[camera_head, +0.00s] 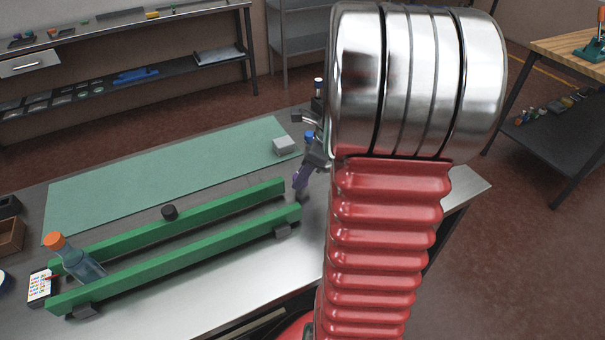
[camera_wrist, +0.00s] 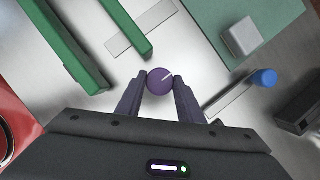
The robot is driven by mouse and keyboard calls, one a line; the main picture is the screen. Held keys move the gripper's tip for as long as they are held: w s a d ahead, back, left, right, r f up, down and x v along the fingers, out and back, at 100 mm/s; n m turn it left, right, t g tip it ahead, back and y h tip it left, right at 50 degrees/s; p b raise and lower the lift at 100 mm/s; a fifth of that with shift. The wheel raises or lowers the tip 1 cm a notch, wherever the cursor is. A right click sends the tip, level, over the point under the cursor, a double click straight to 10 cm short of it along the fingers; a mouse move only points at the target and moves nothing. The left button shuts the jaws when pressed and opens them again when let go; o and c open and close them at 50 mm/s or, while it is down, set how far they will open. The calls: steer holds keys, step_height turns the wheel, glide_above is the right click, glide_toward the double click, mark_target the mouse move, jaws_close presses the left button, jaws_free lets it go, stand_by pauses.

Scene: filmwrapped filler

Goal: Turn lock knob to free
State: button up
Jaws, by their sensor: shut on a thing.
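A round purple knob (camera_wrist: 158,85) with a short white line on its top sits between the two dark fingers of my gripper (camera_wrist: 160,79) in the wrist view. The fingers are shut on its two sides. The white line points up and to the right. In the head view my gripper is at the right part of the bench, partly hidden by my arm. What the knob is mounted on is hidden below it, and I see no readable marks for its positions.
Two green rails (camera_head: 170,262) lie left of my gripper. A grey block (camera_wrist: 241,37) sits on the green mat (camera_head: 115,192). A blue-topped piece (camera_wrist: 264,78) stands close on the right.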

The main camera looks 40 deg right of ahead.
steer(key=shift+n, duration=0.3)
steer(key=shift+y, duration=0.3)
steer(key=n, duration=0.3)
steer(key=shift+w+d+g+y, duration=0.15)
steer(key=shift+g+y, duration=0.15)
steer(key=shift+y, duration=0.1)
steer(key=n+g, duration=0.1)
steer(key=n, duration=0.1)
steer(key=n+g, duration=0.1)
steer(key=n, duration=0.2)
steer(key=shift+w+d+y, duration=0.15)
steer(key=shift+y, duration=0.25)
steer(key=n, duration=0.2)
steer(key=n+g, duration=0.1)
steer(key=n, duration=0.1)
steer(key=shift+w+n+g, duration=0.2)
steer(key=shift+n+g, duration=0.1)
steer(key=shift+n, duration=0.1)
steer(key=n, duration=0.2)
steer(key=n+g, duration=0.1)
steer(key=n, duration=0.1)
steer(key=shift+w+r+n+g, duration=0.1)
steer(key=shift+w+n+g, duration=0.05)
steer(key=shift+n+g, duration=0.2)
steer(key=o, duration=1.1)
